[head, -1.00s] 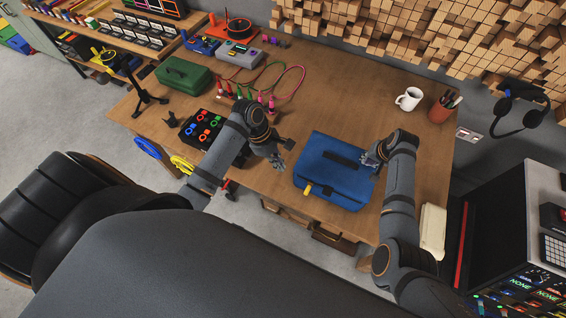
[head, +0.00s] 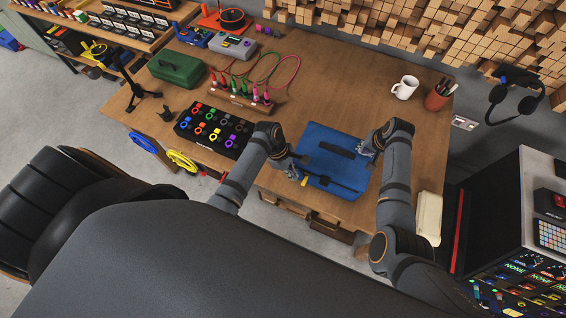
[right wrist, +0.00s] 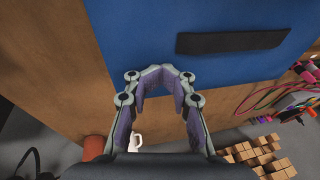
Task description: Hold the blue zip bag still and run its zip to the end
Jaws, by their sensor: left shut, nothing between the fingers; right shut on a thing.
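The blue zip bag (head: 330,172) lies on the wooden bench, with a dark strip on top; it also fills the upper right wrist view (right wrist: 145,38). A small yellow tab (head: 304,181) shows at its near left corner, and a dark line runs along its near side. My right gripper (head: 369,149) is shut on the bag's right edge; its fingers (right wrist: 165,78) meet at that edge in the right wrist view. My left gripper (head: 298,171) is shut and empty at the bag's left side, close to the yellow tab. Whether it touches the tab is unclear.
A black case of coloured rings (head: 214,130) and a cable rack (head: 238,98) stand left of the bag. A white mug (head: 405,88) and pen cup (head: 437,98) stand behind, right. The bench between the bag and mug is clear.

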